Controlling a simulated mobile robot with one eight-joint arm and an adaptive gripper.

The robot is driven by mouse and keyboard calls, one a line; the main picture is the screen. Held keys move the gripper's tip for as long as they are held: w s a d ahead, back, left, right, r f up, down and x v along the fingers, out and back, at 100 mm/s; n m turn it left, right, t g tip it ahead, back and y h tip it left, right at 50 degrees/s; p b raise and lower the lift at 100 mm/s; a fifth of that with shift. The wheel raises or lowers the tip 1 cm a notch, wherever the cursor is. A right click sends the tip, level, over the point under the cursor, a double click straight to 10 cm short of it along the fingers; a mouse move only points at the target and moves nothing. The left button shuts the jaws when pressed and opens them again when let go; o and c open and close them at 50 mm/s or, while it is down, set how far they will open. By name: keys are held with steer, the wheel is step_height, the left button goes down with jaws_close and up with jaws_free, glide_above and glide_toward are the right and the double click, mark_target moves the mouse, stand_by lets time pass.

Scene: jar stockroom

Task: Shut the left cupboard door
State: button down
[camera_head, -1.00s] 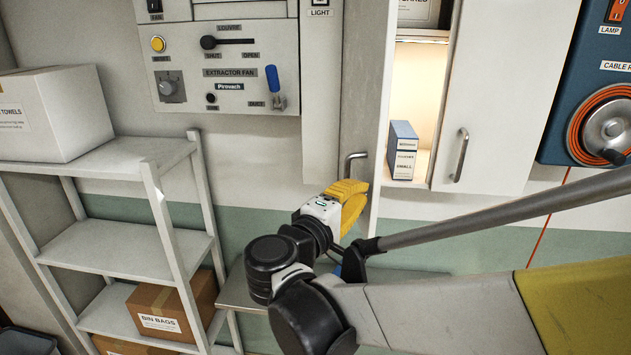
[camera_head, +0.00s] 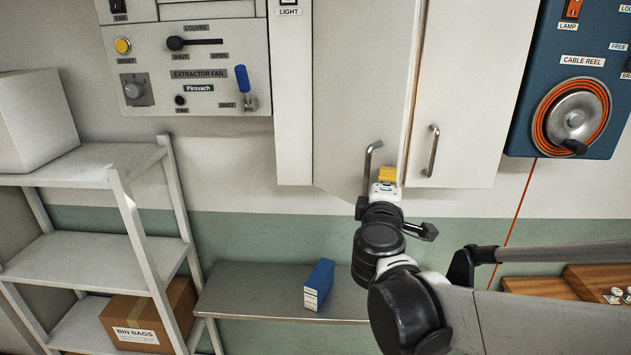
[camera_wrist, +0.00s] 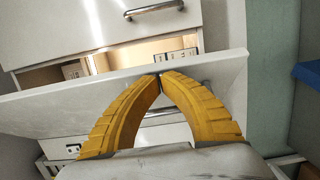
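The left cupboard door (camera_head: 362,90) is a pale panel with a bar handle (camera_head: 370,160) low near its free edge. In the head view it is slightly ajar beside the closed right door (camera_head: 468,95). In the wrist view the left door (camera_wrist: 215,70) crosses the picture as a slanted panel, with the lit cupboard inside showing past it. My gripper (camera_head: 387,175) is at the door's lower free edge, just right of the handle. In the wrist view its yellow fingers (camera_wrist: 160,77) meet at the tips against or very near the door; exact contact is unclear.
A blue box (camera_head: 318,285) stands on the steel bench (camera_head: 240,285) below the cupboard. A white rack (camera_head: 125,200) is at the left, the extractor fan panel (camera_head: 200,100) beside the cupboard and a cable reel (camera_head: 575,118) at the right. Boxes (camera_wrist: 75,70) show inside the cupboard.

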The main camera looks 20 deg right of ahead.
steer(key=b, duration=0.2)
glide_toward(407, 145)
steer(key=b+x, duration=0.2)
steer(key=x, duration=0.2)
steer(key=shift+d+b, duration=0.25)
steer(key=shift+b, duration=0.15)
steer(key=shift+x, duration=1)
steer(key=shift+w+a+r, duration=0.1)
steer(key=shift+a, duration=0.05)
